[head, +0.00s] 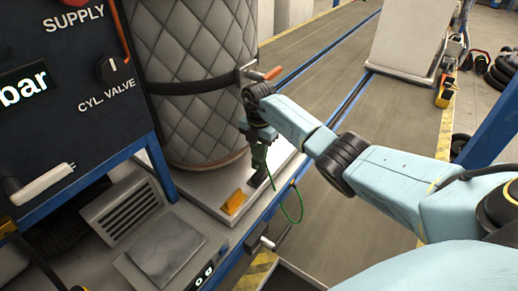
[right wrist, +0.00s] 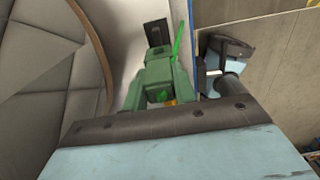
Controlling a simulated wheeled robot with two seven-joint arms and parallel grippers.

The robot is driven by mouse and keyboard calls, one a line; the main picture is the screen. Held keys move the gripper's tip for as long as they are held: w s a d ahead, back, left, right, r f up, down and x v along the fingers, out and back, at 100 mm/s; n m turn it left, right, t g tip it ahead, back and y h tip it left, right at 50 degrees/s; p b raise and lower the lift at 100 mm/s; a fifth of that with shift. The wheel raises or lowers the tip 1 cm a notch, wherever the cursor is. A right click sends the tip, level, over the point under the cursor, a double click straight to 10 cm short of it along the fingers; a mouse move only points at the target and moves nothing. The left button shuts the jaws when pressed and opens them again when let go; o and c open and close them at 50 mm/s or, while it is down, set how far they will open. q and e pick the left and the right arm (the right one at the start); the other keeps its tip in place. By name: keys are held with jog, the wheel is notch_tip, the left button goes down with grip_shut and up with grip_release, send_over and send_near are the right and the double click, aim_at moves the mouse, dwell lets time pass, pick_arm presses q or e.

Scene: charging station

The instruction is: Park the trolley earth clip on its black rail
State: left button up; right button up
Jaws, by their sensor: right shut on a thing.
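The green earth clip (head: 259,157) hangs below my right gripper (head: 259,137), which is shut on it. A thin green cable (head: 298,205) loops down from the clip. In the right wrist view the clip (right wrist: 158,76) fills the middle, just beyond my gripper. A black piece, seemingly the rail (head: 260,179), sits on the pale trolley base (head: 208,187) just below the clip. The rail (right wrist: 157,32) shows beyond the clip in the right wrist view. I cannot tell whether clip and rail touch.
A quilted grey cylinder (head: 195,80) with a black strap stands on the trolley close left of my gripper. An orange-handled clamp (head: 262,74) juts out above. The dark control panel (head: 60,90) stands at left.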

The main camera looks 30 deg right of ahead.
aim_at(259, 158)
jog(key=shift+f+b, duration=1.45)
jog(key=shift+f, duration=0.5)
jog(key=o, duration=1.1)
notch_tip(259, 158, up, 14)
jog(key=shift+f, duration=0.25)
